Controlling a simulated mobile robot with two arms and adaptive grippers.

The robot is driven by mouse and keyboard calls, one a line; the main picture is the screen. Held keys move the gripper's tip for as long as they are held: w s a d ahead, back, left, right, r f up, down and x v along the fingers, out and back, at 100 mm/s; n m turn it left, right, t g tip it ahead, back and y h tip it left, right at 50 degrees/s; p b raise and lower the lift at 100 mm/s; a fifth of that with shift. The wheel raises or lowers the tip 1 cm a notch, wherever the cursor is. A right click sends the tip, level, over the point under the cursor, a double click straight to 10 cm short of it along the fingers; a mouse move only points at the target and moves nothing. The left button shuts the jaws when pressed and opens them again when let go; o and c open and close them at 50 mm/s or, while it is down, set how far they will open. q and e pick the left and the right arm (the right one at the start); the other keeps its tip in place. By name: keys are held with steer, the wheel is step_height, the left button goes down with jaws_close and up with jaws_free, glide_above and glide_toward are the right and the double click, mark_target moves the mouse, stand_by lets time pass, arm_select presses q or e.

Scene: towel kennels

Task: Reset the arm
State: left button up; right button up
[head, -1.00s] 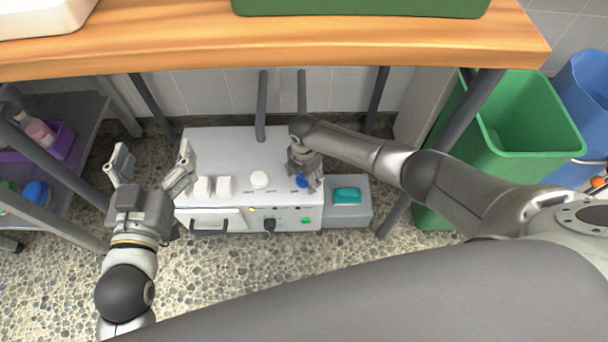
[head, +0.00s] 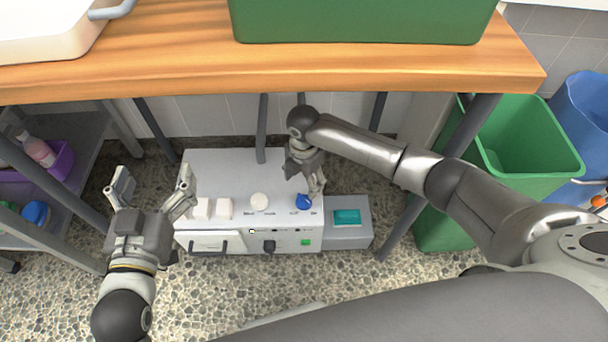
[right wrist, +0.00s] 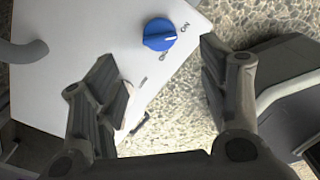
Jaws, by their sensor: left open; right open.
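My right arm reaches in from the right under the wooden table. Its gripper (head: 308,187) hangs over the right part of a white machine (head: 225,172), just behind a blue knob (head: 304,201). In the right wrist view the gripper (right wrist: 165,90) is open and empty, and the blue knob (right wrist: 159,34) lies beyond the fingertips, apart from them. The knob's white mark points toward the "ON" label. My left gripper (head: 150,190) is open and empty, left of the machine, with its fingers pointing toward the back wall.
A wooden table (head: 380,72) with a green crate (head: 360,22) stands above the machine. A green bin (head: 525,140) and a blue bin (head: 585,120) stand at right. A shelf with a purple container (head: 58,160) is at left.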

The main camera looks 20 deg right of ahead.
steer(key=shift+r, duration=0.85)
